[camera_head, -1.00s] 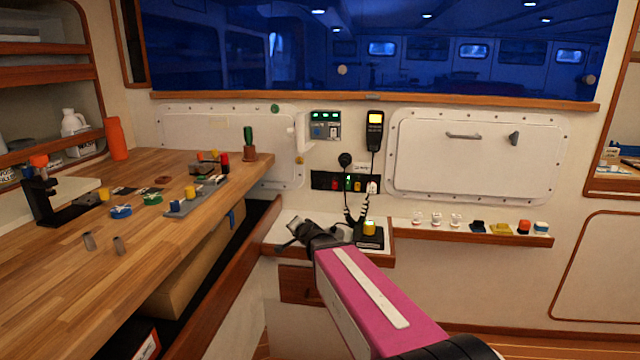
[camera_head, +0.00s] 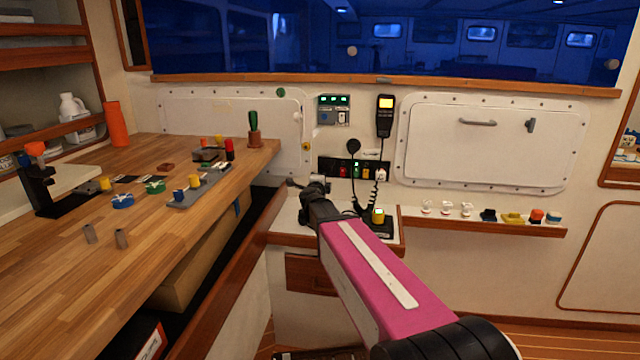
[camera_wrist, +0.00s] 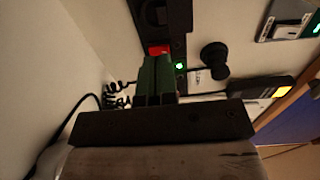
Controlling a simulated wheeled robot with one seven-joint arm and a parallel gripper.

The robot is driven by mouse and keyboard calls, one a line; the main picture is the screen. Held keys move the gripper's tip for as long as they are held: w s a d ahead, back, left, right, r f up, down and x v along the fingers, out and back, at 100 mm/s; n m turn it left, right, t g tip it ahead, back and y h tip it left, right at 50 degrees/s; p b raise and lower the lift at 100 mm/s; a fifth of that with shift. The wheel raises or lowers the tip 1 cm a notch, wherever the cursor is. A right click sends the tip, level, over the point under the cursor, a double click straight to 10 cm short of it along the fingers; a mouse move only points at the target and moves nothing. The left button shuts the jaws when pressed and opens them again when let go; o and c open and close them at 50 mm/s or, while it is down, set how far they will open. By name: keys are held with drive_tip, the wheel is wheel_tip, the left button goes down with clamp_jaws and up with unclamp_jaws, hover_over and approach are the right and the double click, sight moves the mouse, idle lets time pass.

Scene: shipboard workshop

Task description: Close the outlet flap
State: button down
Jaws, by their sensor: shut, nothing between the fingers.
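The black outlet panel (camera_head: 327,168) is on the wall below the green-lit box, with coloured switches along it. In the wrist view its dark body (camera_wrist: 178,22) runs down from the top edge, with a round-faced socket (camera_wrist: 155,12) above a red switch. A separate flap is hard to make out against the dark panel, and I cannot tell its angle. My gripper (camera_head: 300,183) is low and left of the panel in the head view. In the wrist view its green fingers (camera_wrist: 158,78) are together and empty, just below the red switch; contact cannot be told.
A handset (camera_head: 385,115) hangs right of the panel, its coiled cord dropping to the small shelf. A black knob (camera_head: 353,146) projects above the panel. The wooden workbench (camera_head: 60,270) with small parts fills the left. A narrow shelf (camera_head: 480,224) holds several small items at right.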

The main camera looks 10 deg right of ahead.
sight(326, 169)
drive_tip(key=x, duration=1)
drive_tip(key=shift+w, duration=0.2)
drive_tip(key=shift+w+d+f, duration=0.1)
drive_tip(key=shift+w, duration=0.1)
drive_tip(key=shift+s, duration=0.1)
